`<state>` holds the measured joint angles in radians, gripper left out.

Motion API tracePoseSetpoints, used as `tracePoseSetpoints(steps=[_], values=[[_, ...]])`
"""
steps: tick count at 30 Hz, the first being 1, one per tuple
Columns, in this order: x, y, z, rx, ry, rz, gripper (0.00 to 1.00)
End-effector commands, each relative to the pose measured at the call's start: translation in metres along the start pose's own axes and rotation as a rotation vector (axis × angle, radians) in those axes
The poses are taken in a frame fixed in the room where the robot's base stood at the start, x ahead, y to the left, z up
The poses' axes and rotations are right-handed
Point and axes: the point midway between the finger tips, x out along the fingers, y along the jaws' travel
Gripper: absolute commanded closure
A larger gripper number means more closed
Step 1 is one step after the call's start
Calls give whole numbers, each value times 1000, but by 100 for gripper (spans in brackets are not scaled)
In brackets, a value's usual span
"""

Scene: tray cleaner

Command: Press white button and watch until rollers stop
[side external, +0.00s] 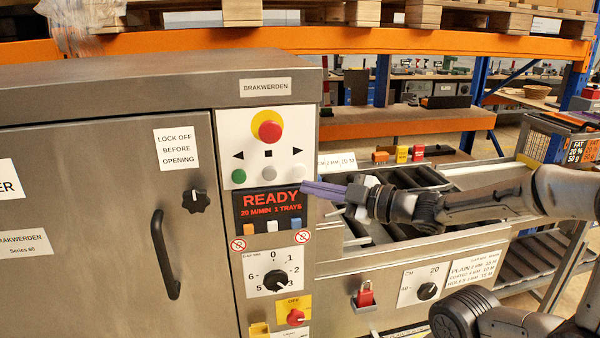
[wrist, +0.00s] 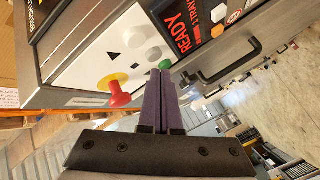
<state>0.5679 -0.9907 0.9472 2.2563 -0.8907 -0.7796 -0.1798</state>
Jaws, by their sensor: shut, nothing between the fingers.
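The control panel (side external: 225,130) carries a row of a green button (side external: 239,175), a grey button (side external: 268,173) and a white button (side external: 298,172). A smaller white key (side external: 272,226) sits between an orange and a blue key under the display (side external: 270,203), which reads READY, 20 M/MIN, 1 TRAYS. My gripper (side external: 304,187) is shut and empty, its purple fingers pointing at the panel's right edge, just below the white button. Contact cannot be told. In the wrist view the fingertips (wrist: 165,77) overlap the panel near the green button (wrist: 165,65). Dark rollers (side external: 425,180) lie behind my wrist; their motion cannot be told.
A red stop knob (side external: 270,131) on a yellow ring sits above the button row. A numbered dial (side external: 275,281) and a red switch (side external: 295,317) are below. A black door handle (side external: 163,255) sticks out at left.

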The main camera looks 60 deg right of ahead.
Motion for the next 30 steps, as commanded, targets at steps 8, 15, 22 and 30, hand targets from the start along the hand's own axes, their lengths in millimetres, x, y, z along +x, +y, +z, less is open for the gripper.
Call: tracePoseSetpoints(steps=[8,15,22,30], values=[[19,14,14,0,0,0,100],[24,17,17,-1,1,0,100],[24,17,17,-1,1,0,100],[24,17,17,-1,1,0,100]])
